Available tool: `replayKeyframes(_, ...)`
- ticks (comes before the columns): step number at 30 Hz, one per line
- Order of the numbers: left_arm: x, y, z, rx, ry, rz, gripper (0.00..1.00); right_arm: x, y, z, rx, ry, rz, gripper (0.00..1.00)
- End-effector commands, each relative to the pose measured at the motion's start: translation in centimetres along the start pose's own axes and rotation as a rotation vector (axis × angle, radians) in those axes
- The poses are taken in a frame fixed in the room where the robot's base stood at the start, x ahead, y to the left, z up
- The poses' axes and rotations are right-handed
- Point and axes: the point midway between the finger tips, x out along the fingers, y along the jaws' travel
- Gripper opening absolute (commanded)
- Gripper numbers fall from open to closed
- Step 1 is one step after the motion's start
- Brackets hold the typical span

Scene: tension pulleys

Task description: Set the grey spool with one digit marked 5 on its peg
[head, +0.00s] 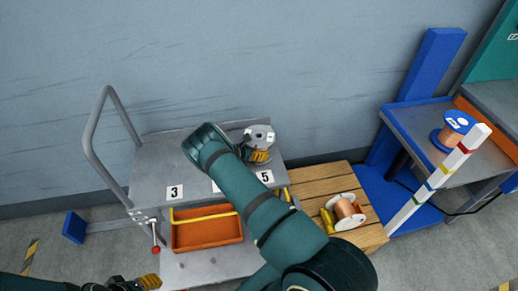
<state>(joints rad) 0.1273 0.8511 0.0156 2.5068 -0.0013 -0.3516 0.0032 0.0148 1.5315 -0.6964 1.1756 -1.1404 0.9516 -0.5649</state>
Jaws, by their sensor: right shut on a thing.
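The grey spool (262,133) is at the back right of the grey cart's top (160,155), behind the label marked 5 (265,177). A small white tag shows on it, but its digit is too small to read. My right gripper (259,156) is shut on the spool from the near side, with its yellow fingers against it. My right forearm crosses the cart and covers part of its top. No peg shows; I cannot tell whether the spool touches one. My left gripper (150,282) is low at the bottom edge, partly cut off, away from the spool.
A label 3 (174,192) is at the cart's left; another is mostly hidden by my arm. An orange bin (205,235) sits below. A copper spool (347,210) lies on a wooden pallet (318,180). A blue spool (455,125) and a striped post (440,178) stand right.

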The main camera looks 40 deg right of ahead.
Motion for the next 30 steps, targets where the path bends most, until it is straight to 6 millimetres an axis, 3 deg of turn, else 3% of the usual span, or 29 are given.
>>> replayKeyframes(5, 0.0, 0.0, 0.0, 0.0, 0.0, 0.0, 0.47, 0.0, -0.2, -0.5, -0.003, 0.008, -0.001, 0.27)
replayKeyframes(6, 0.0, 0.0, 0.0, 0.0, 0.0, 0.0, 0.47, 0.1, -0.2, -0.5, -0.003, 0.008, -0.001, 0.83)
replayKeyframes(8, 0.0, 0.0, 0.0, 0.0, 0.0, 0.0, 0.47, 0.1, -0.2, -0.5, -0.004, 0.008, -0.002, 1.0)
replayKeyframes(20, 0.0, 0.0, 0.0, 0.0, 0.0, 0.0, 0.47, -0.9, -0.1, -0.3, -0.003, 0.006, 0.0, 1.0)
replayKeyframes(30, 0.0, 0.0, 0.0, 0.0, 0.0, 0.0, 0.47, -7.4, 0.0, -0.3, -0.003, 0.007, 0.002, 1.0)
